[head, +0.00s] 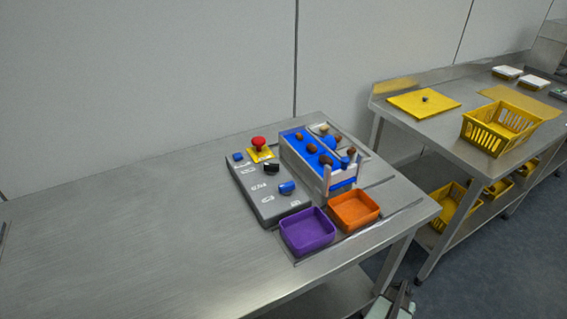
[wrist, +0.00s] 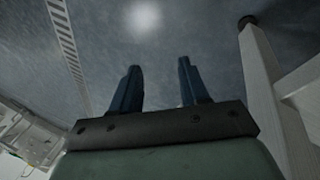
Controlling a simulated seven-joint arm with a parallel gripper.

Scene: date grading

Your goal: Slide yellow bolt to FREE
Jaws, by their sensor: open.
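I cannot make out a yellow bolt or a FREE label at this size. A grey control box (head: 249,199) on the steel table carries a red mushroom button (head: 258,142) on a yellow base (head: 262,155), a black knob (head: 271,167), blue controls and small white labels too small to read. Beside it is a blue-decked sorting machine (head: 291,149) with brown dates on it. My gripper (wrist: 159,82) shows two dark blue fingers apart with nothing between them, facing the floor. In the head view, part of my arm shows at the bottom edge, well short of the control box.
A purple tray (head: 307,246) and an orange tray (head: 354,222) stand in front of the machine. The steel table (head: 120,235) is clear on the left. A second table at right holds a yellow basket (head: 480,127) and a yellow board (head: 410,104).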

